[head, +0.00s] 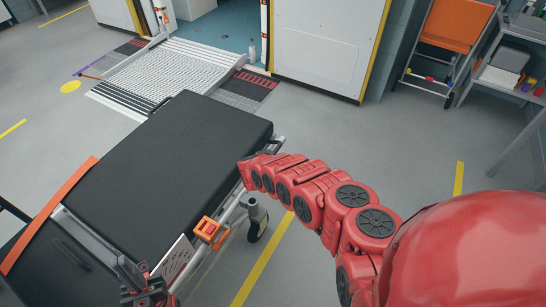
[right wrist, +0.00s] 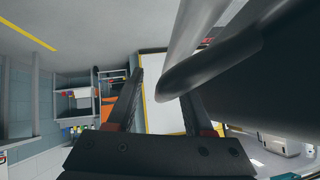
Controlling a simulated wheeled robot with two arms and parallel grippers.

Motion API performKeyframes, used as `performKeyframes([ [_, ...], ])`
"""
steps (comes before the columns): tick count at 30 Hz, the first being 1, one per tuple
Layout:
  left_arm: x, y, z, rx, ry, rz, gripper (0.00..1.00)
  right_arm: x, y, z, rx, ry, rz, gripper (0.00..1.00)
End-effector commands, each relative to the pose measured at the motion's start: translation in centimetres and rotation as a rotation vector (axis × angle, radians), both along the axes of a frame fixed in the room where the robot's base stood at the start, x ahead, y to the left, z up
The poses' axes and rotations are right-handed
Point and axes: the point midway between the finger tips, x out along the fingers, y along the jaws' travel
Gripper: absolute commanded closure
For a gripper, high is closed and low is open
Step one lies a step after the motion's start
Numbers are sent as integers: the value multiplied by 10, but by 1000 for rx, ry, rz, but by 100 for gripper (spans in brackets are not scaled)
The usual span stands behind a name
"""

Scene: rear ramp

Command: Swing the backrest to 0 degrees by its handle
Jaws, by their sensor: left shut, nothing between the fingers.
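A stretcher with a black padded panel (head: 170,170) fills the left of the head view; I take this panel for the backrest, and its angle is hard to judge. My left gripper (head: 140,283) is shut and empty at the bottom edge, beside the stretcher's near side. My right arm reaches in from the right to the panel's right edge, and its gripper cannot be made out there. In the right wrist view my right gripper (right wrist: 162,88) has its fingers apart. A dark rounded bar (right wrist: 215,65), possibly the handle, lies close to the right finger, with a silver tube (right wrist: 193,30) behind it.
An orange latch-like part (head: 207,228) sits on the stretcher's side rail, above a caster (head: 257,218). An orange strap (head: 48,214) lies at left. A metal ramp (head: 165,70) lies beyond. A cart (head: 445,50) and shelf stand at upper right. Floor right of the stretcher is clear.

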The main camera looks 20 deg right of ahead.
Motion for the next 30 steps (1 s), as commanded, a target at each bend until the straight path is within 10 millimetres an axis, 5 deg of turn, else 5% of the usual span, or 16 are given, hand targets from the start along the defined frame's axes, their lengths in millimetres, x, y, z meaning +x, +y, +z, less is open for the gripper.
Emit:
performKeyframes([
  [11,0,0,12,0,0,0,100,-7,10,19,-2,-3,2,48],
  [22,0,0,33,0,0,0,100,-50,47,65,-9,-2,7,48],
  [30,0,0,67,0,0,0,100,-83,77,101,-2,-4,0,48],
])
